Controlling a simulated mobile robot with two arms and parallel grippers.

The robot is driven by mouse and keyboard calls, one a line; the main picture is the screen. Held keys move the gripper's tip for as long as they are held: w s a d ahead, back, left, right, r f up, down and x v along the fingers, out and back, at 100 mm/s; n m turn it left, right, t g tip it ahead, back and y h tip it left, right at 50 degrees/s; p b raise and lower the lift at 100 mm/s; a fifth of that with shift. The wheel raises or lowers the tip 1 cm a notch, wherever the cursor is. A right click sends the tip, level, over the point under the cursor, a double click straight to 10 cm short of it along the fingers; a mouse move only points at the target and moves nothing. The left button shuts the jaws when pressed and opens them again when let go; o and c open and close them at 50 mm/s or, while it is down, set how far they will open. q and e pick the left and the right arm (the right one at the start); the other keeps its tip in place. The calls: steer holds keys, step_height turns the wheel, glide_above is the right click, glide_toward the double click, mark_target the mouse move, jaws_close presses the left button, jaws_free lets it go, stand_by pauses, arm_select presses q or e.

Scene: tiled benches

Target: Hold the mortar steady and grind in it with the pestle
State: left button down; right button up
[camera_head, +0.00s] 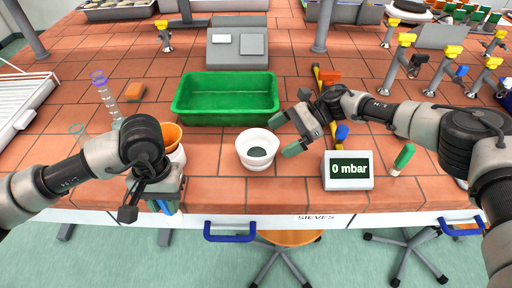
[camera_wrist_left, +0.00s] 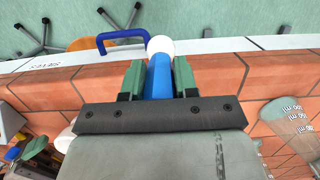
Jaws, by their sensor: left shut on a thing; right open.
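The white mortar (camera_head: 243,148) stands upright near the front of the bench, with a grey-green patch inside its bowl. My left gripper (camera_head: 168,206) is left of the mortar, near the bench's front edge, pointing down. It is shut on the pestle, which has a blue shaft (camera_wrist_left: 158,82) and a rounded white end (camera_wrist_left: 160,45) in the left wrist view. In the head view only a bit of blue shows between the fingers. My right gripper (camera_head: 283,135) is open just right of the mortar's rim, with one finger on the far side and one nearer; contact cannot be told.
A green tray (camera_head: 226,115) lies behind the mortar. An orange funnel (camera_head: 172,135) stands partly hidden behind my left gripper. A graduated cylinder (camera_head: 106,98) is at left.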

mark_target(261, 153)
arm_select(q)
steer(key=shift+s+r, duration=0.1)
steer(key=shift+r, duration=0.3)
arm_select(e)
steer(key=x, duration=0.2)
steer(key=shift+s+a, duration=0.25)
steer(key=shift+a, duration=0.1)
arm_select(q)
steer(key=shift+f+b, duration=0.6)
steer(key=shift+f, duration=0.2)
arm_select(e)
steer(key=x, duration=0.2)
steer(key=shift+a+f, duration=0.1)
steer(key=shift+f, duration=0.25)
arm_select(q)
steer(key=shift+f+b, duration=0.3)
steer(key=shift+f, duration=0.05)
arm_select(e)
steer(key=shift+s+a+f, duration=0.1)
steer(key=shift+a+f, duration=0.2)
steer(key=shift+a, duration=0.3)
steer(key=shift+s+a, duration=0.1)
steer(key=shift+a, duration=0.1)
steer(key=c, duration=0.3)
